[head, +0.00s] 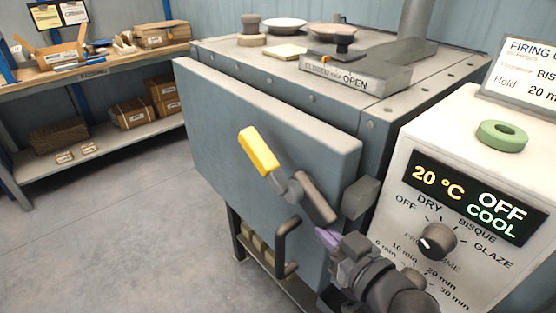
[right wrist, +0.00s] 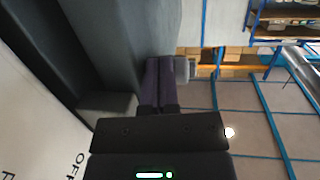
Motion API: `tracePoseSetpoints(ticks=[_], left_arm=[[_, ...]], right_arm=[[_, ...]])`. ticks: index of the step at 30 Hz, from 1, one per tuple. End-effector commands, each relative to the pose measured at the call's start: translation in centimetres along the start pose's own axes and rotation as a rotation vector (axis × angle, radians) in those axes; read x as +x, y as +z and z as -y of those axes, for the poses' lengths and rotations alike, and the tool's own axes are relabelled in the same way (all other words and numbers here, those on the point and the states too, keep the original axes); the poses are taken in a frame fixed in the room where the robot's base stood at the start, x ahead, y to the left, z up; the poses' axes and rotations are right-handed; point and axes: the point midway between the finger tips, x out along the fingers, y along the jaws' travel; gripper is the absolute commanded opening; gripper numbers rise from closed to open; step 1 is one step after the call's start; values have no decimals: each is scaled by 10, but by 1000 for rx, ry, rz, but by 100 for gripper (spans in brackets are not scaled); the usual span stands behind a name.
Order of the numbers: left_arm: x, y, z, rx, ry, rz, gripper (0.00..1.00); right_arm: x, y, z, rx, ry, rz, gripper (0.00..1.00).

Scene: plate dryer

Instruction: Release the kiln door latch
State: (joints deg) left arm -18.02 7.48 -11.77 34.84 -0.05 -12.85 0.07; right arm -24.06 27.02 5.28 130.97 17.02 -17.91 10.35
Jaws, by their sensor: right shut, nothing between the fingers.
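The kiln door (head: 230,125) is a thick grey-blue panel on the front of the kiln. Its latch has a yellow grip (head: 258,150) that points up and left from a grey pivot, with a dark cylindrical part (head: 315,197) at its lower right. A grey block (head: 361,197) sits beside the latch at the kiln's front edge. My right gripper (head: 328,238) is shut and empty, just below the dark part; I cannot tell whether they touch. Its closed fingers (right wrist: 161,85) show in the right wrist view. My left gripper is not in view.
A black pull handle (head: 284,248) is low on the door. The white control box (head: 480,150) stands close right of my right arm, with a knob and a display reading 20 °C, OFF, COOL. A shelf bench (head: 100,72) is at left. The floor before the door is clear.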

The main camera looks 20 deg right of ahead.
Motion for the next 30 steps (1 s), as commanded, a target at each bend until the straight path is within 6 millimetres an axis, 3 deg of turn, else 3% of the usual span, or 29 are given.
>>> tracePoseSetpoints(ticks=[1, 3, 6, 8, 20, 23, 30], left_arm=[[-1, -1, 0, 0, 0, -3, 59], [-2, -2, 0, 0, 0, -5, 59], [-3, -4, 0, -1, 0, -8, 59], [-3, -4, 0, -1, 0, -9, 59], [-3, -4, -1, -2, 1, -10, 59], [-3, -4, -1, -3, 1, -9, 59], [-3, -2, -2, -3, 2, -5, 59]], right_arm=[[-2, -27, 4, -5, -30, -86, 0], [-8, -63, 10, -5, -74, -207, 0], [-17, -98, 19, -3, -127, -328, 0], [-21, -110, 22, -2, -149, -372, 0], [-23, -118, 25, 0, -162, -402, 0], [-13, -123, 26, 0, -161, -406, 0], [33, -142, 34, 1, -161, -405, 0]])
